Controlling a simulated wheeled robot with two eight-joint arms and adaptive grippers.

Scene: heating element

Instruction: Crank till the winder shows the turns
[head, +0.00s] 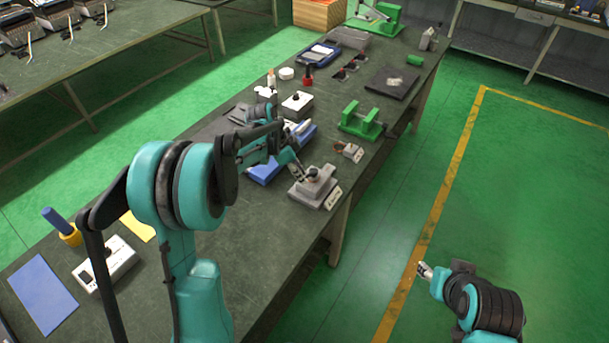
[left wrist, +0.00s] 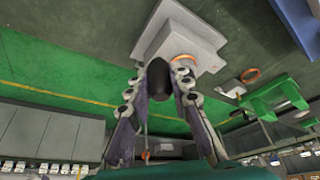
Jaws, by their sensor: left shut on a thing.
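The winder (head: 318,193) is a grey block with a stepped base and a pale label on its front, standing at the table's right edge in the head view. It shows upside down in the left wrist view (left wrist: 178,30), with an orange-rimmed round part on it. My left gripper (head: 304,173) reaches over the winder and is shut on its dark crank knob, which shows between the fingers in the left wrist view (left wrist: 158,78). The turns reading cannot be made out. My right gripper (head: 424,270) hangs over the floor, away from the table; its jaw opening is too small to judge.
A green stand (head: 361,122) and a small grey part (head: 349,151) are just behind the winder. A blue tray (head: 265,172) lies to its left. A white box with a dark knob (head: 297,104) is farther back.

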